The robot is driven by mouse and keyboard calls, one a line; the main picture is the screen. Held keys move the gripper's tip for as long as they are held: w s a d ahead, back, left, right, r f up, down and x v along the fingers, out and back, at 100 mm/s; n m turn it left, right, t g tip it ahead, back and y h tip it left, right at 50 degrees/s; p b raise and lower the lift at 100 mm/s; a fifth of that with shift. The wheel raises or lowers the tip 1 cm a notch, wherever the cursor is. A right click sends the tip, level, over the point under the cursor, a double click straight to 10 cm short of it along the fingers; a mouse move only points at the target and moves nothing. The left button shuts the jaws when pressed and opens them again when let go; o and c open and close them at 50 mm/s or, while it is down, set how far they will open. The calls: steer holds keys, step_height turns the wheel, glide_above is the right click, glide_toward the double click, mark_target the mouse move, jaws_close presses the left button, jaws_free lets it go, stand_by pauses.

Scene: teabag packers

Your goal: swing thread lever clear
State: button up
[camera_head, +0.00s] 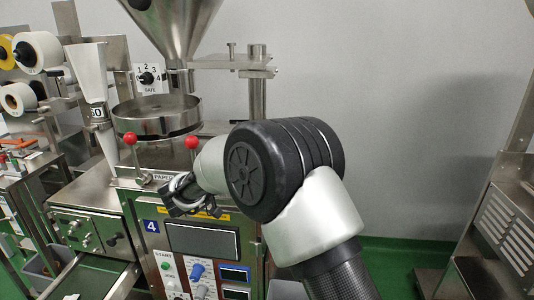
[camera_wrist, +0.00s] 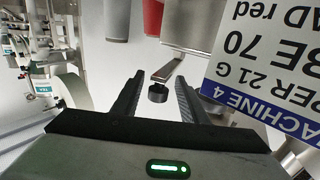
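Two levers with red ball ends stand on the front of the machine, a left one (camera_head: 129,138) and a right one (camera_head: 191,142); I cannot tell which, if either, is the thread lever. My gripper (camera_head: 187,195) is in front of the machine, below the right red ball. In the wrist view its fingers (camera_wrist: 160,82) are apart. A short steel arm (camera_wrist: 168,67) with a dark ring-like end (camera_wrist: 158,93) shows between and beyond them. No contact with the fingers is visible. A red part (camera_wrist: 153,18) hangs at the top.
An upside-down label card (camera_wrist: 262,62) reading MACHINE 4 is close to the right finger. A round steel pan (camera_head: 157,118) and a funnel (camera_head: 172,25) stand above the machine. White rolls (camera_head: 40,50) are at the left. A steel cabinet (camera_head: 510,225) stands at the right, beyond open green floor.

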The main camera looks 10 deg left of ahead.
steer(key=v, duration=1.4)
steer(key=shift+s+a, duration=0.2)
steer(key=shift+s, duration=0.1)
steer(key=shift+r, duration=0.1)
steer(key=w+d+r+n+t+y, duration=0.25)
steer(key=w+r+y, duration=0.35)
steer(key=w+r, duration=0.3)
steer(key=s+d+r+n+y, duration=0.2)
steer(key=d+r+n+y, duration=0.2)
steer(key=r+y, duration=0.4)
steer(key=s+d+f+g+h, duration=0.2)
steer(key=s+d+f+g, duration=0.5)
steer(key=s+d, duration=0.7)
steer(key=s+d+f+g+h, duration=0.1)
steer(key=s+d+f+g, duration=0.3)
steer(key=s+d+f, duration=0.95)
steer(key=s+a+r+p, duration=0.1)
steer(key=s+r+p, duration=0.2)
steer(key=r+p, duration=1)
step_height(320, 180, up, 3)
steer(key=shift+s+a+r+n, duration=0.1)
steer(key=shift+s+a+n, duration=0.15)
steer(key=shift+a+n, duration=0.1)
